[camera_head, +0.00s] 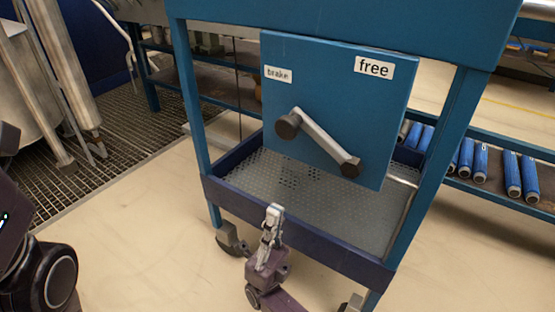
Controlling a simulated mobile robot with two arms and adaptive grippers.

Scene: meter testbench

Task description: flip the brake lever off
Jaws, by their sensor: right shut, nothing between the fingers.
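The brake lever (318,143) is a light grey bar on a blue panel (390,120). It slants from a round dark knob (288,126) at the upper left to a dark hexagonal end (350,167) at the lower right. The knob end lies below the "brake" label (278,74); the "free" label (374,67) is at the panel's upper right. My right gripper (273,212) points up in front of the cart's lower tray, below the lever and apart from it in the picture. Its fingers are shut and empty. My left gripper is out of view.
The panel hangs in a blue wheeled cart frame (190,110) with a perforated lower tray (300,236). Blue cylinders (512,175) lie on a shelf at the right. A floor grating (110,130) and metal equipment are at the left. The floor in front is clear.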

